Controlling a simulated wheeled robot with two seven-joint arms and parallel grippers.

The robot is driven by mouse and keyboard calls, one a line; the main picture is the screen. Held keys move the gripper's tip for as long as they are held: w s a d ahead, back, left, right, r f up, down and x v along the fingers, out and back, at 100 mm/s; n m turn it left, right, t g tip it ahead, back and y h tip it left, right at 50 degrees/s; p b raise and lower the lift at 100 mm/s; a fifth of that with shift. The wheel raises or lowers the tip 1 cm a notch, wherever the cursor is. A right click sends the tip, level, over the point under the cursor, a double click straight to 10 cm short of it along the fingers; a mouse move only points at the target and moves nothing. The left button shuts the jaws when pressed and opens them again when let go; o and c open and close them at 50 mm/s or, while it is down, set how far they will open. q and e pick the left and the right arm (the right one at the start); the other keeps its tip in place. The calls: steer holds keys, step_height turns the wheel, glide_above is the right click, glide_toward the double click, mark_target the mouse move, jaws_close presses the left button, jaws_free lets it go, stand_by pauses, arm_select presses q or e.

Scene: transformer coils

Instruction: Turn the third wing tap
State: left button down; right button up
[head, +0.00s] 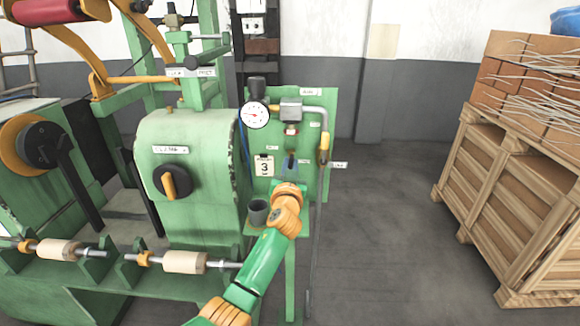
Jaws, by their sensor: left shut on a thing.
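A green panel (329,110) stands at the middle and carries a dial gauge, pipework and small labels. A card with the number 3 (264,166) hangs on its lower left. My left arm reaches up to the panel from the bottom of the view. My left gripper (290,158) is at the panel's lower middle, just right of the card. It is shut on a small part there, apparently the wing tap, which the fingers and wrist mostly hide. I cannot tell how the tap is turned. My right gripper is not in view.
The round gauge (255,115) and a grey block (291,110) sit above my gripper. A bent pipe (325,125) runs down on the right. A dark cup (258,211) is left of my wrist. A green machine (187,190) stands left, a wooden crate (520,200) right. Floor between is clear.

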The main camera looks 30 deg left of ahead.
arm_select(q)
steer(key=m, duration=0.3)
steer(key=shift+d+m, duration=0.1)
steer(key=shift+m, duration=0.2)
steer(key=m, duration=0.3)
steer(key=shift+m, duration=0.3)
steer(key=shift+w+d+f+m+p, duration=0.15)
steer(key=shift+m+p, duration=0.35)
steer(key=shift+m, duration=1.55)
steer(key=shift+s+a+f+m+p, duration=0.15)
steer(key=shift+m+p, duration=0.35)
steer(key=shift+m, duration=1.55)
steer(key=shift+w+d, duration=0.1)
steer(key=c, duration=0.9)
jaws_free()
steer(key=shift+o, duration=0.2)
